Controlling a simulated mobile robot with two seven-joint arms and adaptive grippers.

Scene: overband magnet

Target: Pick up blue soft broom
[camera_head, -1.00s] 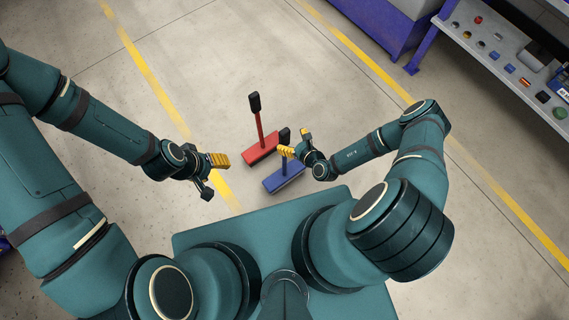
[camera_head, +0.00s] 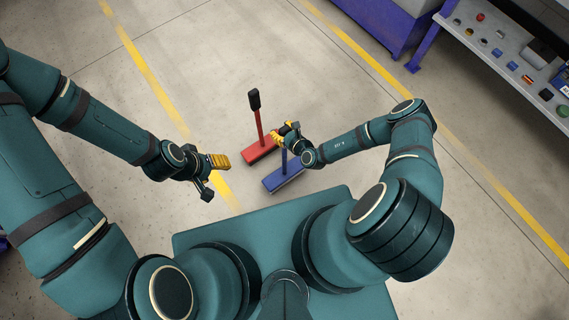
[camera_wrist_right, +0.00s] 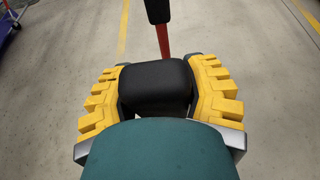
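The blue broom stands upright on the floor, its blue head (camera_head: 284,179) near my base and its black grip on top. My right gripper (camera_head: 285,132) is at the top of this broom. In the right wrist view the black grip (camera_wrist_right: 157,88) lies between the yellow fingers of the right gripper (camera_wrist_right: 158,95), one on each side. The fingers look spread, with a small gap at the left one; firm contact is not visible. My left gripper (camera_head: 212,175) is to the left, apart from the brooms, with no object seen in it; its opening is unclear.
A red broom (camera_head: 258,148) with a black grip stands just behind the blue one, close to my right gripper. A shelf (camera_head: 490,62) with small items is at the upper right, beside a purple cabinet (camera_head: 385,25). The floor around is mostly clear, with yellow lines.

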